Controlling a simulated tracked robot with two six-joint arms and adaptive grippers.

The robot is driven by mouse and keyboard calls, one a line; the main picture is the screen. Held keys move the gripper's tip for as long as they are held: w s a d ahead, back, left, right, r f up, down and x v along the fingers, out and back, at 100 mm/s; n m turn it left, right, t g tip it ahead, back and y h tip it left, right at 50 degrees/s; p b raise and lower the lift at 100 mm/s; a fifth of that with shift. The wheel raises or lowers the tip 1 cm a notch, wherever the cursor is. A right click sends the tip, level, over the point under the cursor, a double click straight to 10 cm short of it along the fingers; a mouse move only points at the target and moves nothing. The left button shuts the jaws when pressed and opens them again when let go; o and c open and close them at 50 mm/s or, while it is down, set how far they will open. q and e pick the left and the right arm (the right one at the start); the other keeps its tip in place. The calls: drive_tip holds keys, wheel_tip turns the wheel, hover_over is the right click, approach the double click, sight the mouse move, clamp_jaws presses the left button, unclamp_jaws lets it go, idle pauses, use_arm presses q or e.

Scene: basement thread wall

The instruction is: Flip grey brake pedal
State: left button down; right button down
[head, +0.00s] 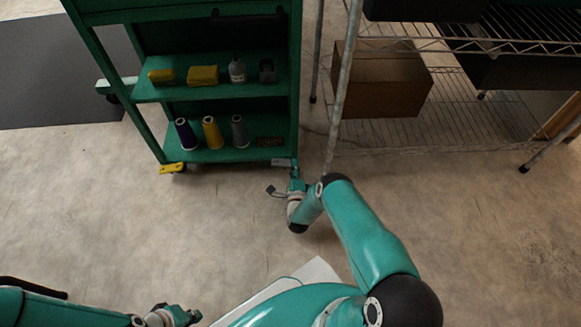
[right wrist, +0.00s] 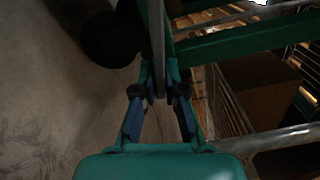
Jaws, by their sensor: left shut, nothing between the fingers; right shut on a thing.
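The grey brake pedal (head: 283,162) sits at the lower right corner of the green cart (head: 152,112). A yellow pedal (head: 172,168) is at the lower left corner. My right gripper (head: 294,174) is at the grey pedal. In the right wrist view its fingers (right wrist: 158,94) are closed around a thin grey strip (right wrist: 158,50), which looks like the grey pedal seen edge-on. The pedal's exact tilt cannot be told. My left gripper (head: 190,317) is shut and empty near the bottom edge of the head view, far from the cart.
A dark round wheel (right wrist: 108,40) is just left of the strip. A wire rack (head: 460,125) with a brown box (head: 383,84) stands right of the cart, its post close to my right arm. Thread cones (head: 212,133) stand on the cart. The floor (head: 90,215) in front is clear.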

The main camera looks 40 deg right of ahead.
drive_tip(key=c, duration=1.2)
unclamp_jaws()
drive_tip(key=shift+f, duration=0.2)
drive_tip(key=shift+c, duration=0.2)
drive_tip(key=shift+v, duration=3.8)
